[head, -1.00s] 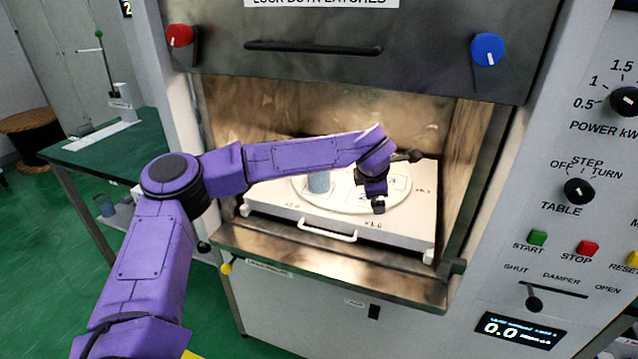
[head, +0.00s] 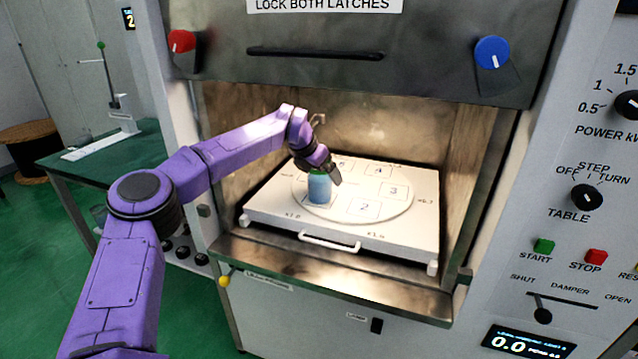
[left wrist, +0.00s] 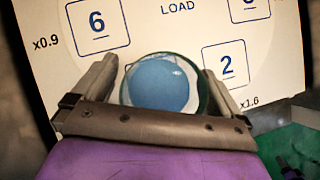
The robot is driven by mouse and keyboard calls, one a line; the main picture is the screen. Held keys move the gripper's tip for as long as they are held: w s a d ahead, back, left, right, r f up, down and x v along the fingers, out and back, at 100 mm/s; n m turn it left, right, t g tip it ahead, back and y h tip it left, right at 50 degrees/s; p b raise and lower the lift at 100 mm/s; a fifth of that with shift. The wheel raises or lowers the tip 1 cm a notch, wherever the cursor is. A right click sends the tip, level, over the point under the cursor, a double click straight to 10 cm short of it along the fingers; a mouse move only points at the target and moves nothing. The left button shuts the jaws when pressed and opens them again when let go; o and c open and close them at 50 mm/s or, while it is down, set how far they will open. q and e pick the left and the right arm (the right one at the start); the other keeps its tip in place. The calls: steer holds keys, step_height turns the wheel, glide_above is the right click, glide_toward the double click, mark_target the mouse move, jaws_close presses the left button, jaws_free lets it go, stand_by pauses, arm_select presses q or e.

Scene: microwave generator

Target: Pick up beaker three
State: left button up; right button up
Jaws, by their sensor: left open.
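A clear beaker (head: 320,188) with blue contents stands upright on the white round turntable (head: 385,214) inside the open microwave chamber. I see no number on it. In the left wrist view the same beaker (left wrist: 160,85) shows from above, between the two fingers and between squares 6 and 2. My left gripper (head: 323,172) is open over the beaker's top, one finger on each side of it. Whether the fingers touch it is unclear. The gripper hides part of its upper end. My right gripper is not in view.
The turntable carries numbered squares; square 3 (head: 394,190) and square 2 (head: 363,207) are bare. A white tray with a front handle (head: 331,241) holds it. Chamber walls stand close on both sides, with the raised door (head: 350,60) above. A green side table (head: 110,160) stands left.

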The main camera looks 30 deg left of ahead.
arm_select(q)
steer(key=shift+d, duration=0.15)
steer(key=c, duration=1.3)
steer(key=shift+r, duration=0.1)
